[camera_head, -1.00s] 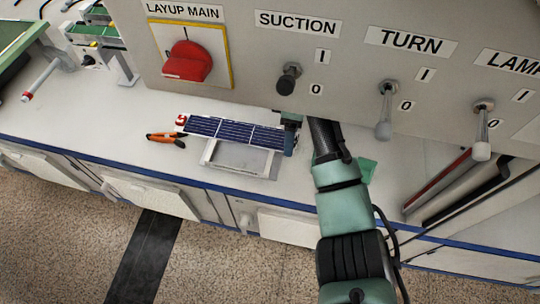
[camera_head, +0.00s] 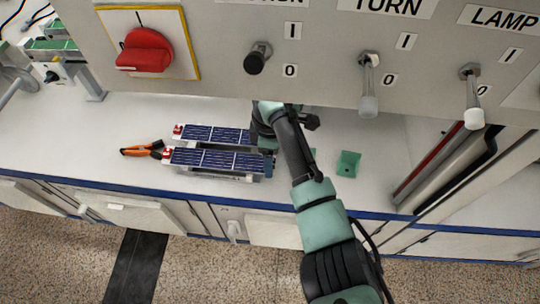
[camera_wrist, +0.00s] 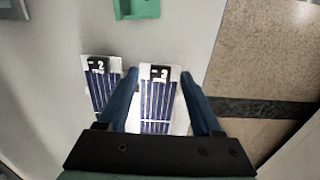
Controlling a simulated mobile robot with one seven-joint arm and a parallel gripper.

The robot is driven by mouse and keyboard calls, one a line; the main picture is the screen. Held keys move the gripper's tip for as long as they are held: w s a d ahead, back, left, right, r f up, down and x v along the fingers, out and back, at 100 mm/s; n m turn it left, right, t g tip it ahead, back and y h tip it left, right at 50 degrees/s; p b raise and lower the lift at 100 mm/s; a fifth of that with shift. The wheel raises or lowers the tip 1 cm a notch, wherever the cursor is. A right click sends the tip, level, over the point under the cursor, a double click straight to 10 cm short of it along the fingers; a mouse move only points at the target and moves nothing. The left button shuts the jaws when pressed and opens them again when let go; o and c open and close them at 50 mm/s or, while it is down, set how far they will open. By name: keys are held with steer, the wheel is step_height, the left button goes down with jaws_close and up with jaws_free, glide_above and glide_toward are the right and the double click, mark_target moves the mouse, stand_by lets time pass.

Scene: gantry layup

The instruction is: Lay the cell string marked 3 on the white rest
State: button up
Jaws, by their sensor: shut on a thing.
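The cell string marked 3 (camera_wrist: 158,104) is a dark blue panel strip with a black numbered end block. It lies between the blue fingers of my gripper (camera_wrist: 158,75), which is shut on it. In the head view, string 3 (camera_head: 215,158) is the front strip, and my gripper is at its right end, mostly hidden by my arm. The white rest (camera_head: 242,179) shows under its front edge. I cannot tell whether the string touches the rest. The string marked 2 (camera_wrist: 104,92) lies beside it, on the bench side farther back (camera_head: 212,133).
Orange pliers (camera_head: 141,150) lie just left of the strings. A green piece (camera_head: 348,163) is on the bench to the right.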

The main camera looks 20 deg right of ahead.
steer(key=shift+f, duration=0.3)
steer(key=o, duration=1.4)
steer(key=shift+c, duration=0.2)
step_height(320, 180, up, 8)
steer(key=shift+r+p, duration=0.15)
steer(key=shift+p, duration=1.05)
